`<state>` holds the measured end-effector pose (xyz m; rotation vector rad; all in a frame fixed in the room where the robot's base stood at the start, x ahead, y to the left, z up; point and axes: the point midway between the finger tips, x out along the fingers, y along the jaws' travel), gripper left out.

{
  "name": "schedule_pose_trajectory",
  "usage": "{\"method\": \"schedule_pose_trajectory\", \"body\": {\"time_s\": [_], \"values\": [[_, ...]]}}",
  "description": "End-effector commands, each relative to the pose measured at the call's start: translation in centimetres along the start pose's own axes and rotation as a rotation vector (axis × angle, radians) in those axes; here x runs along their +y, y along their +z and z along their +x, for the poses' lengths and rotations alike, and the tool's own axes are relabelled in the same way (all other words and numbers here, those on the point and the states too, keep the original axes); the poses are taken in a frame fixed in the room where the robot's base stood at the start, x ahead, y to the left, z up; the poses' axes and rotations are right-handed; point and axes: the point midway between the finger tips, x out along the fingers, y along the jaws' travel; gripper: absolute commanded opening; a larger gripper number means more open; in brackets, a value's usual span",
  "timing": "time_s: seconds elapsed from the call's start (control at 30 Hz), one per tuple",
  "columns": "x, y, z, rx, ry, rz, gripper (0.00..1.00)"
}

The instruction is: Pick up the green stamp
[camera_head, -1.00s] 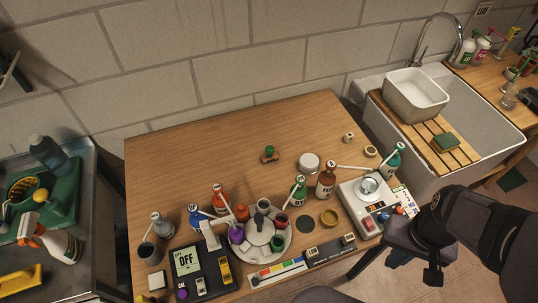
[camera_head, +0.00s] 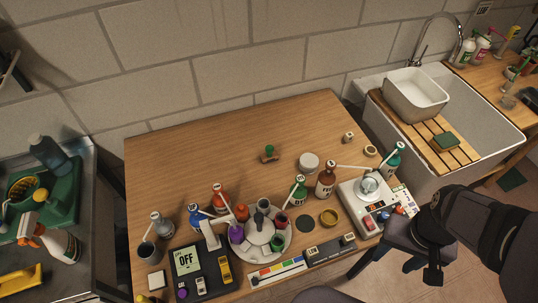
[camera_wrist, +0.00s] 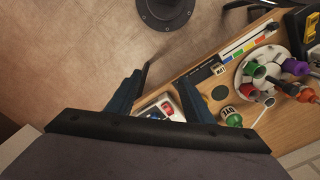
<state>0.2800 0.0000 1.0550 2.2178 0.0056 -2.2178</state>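A small stamp with a green knob and a brown base, which I take to be the green stamp (camera_head: 269,153), stands on the wooden table (camera_head: 200,150) towards the back, in the head view. The space around it is clear. I cannot make it out in the wrist view. My gripper (camera_head: 414,268) is at the lower right in the head view, beyond the table's right front edge and well apart from the stamp. In the wrist view, the fingers of my gripper (camera_wrist: 160,80) are spread apart with nothing held between them.
A round tray (camera_head: 284,248) with coloured pots, several dropper bottles such as a brown one (camera_head: 326,180), a white device (camera_head: 352,202) and a black OFF-marked device (camera_head: 213,262) crowd the table's front. A white jar (camera_head: 309,162) stands right of the stamp. The back left is free.

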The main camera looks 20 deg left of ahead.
Motion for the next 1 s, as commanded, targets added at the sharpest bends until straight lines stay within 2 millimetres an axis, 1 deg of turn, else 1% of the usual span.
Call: {"method": "schedule_pose_trajectory", "body": {"time_s": [0.03,0.07,0.1,0.37,0.47,0.57,0.87,0.9,1.0], "values": [[0.0,0.0,0.0,0.0,0.0,0.0,0.6],[0.0,0.0,0.0,0.0,0.0,0.0,0.67],[0.0,0.0,0.0,0.0,0.0,0.0,0.7],[0.0,0.0,0.0,0.0,0.0,0.0,0.7],[0.0,-0.1,-0.3,0.001,0.0,0.0,0.7],[0.0,-0.1,-1.1,0.004,0.0,0.0,0.7],[0.0,-0.2,-5.4,0.007,0.0,-0.001,0.7],[-0.3,-0.9,-5.1,0.008,-0.001,-0.016,0.7],[-1.0,-2.6,-5.4,0.02,-0.002,-0.044,0.7]]}}
